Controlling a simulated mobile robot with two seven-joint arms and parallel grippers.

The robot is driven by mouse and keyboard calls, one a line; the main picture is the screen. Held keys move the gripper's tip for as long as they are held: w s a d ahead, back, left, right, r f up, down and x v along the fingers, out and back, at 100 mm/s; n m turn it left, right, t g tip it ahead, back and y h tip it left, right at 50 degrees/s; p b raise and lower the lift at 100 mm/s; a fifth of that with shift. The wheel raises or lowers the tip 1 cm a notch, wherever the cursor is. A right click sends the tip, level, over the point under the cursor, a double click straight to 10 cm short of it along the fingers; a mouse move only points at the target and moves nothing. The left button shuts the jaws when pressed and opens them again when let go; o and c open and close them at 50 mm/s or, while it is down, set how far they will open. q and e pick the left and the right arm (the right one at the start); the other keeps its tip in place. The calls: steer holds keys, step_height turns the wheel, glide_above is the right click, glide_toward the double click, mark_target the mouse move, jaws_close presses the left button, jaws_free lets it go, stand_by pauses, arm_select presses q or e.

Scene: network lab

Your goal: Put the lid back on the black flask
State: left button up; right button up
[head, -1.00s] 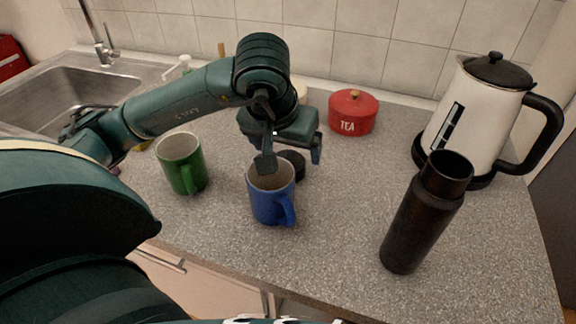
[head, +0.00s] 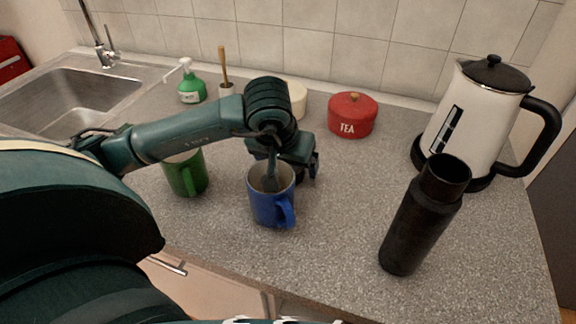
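The black flask (head: 420,222) stands open-topped on the counter at the right, its dark mouth uncovered. My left gripper (head: 294,179) is lowered just behind the blue mug (head: 271,207), its fingers apart. One finger overlaps the mug's opening in the picture; I cannot tell whether it is inside the mug or in front of it. The round black lid is now mostly or wholly hidden by the gripper and mug, between the fingers. No grip on it is visible. My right gripper is not in view.
A green mug (head: 186,175) stands left of the blue mug, under my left arm. A red tea tin (head: 352,115), a white kettle (head: 468,115), a green soap bottle (head: 192,87) and a cream container (head: 297,98) stand further back. The counter between blue mug and flask is clear.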

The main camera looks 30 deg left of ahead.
arm_select(q)
steer(key=shift+c, duration=0.6)
steer(key=c, duration=0.9)
step_height(320, 180, up, 10)
steer(key=shift+r, duration=0.1)
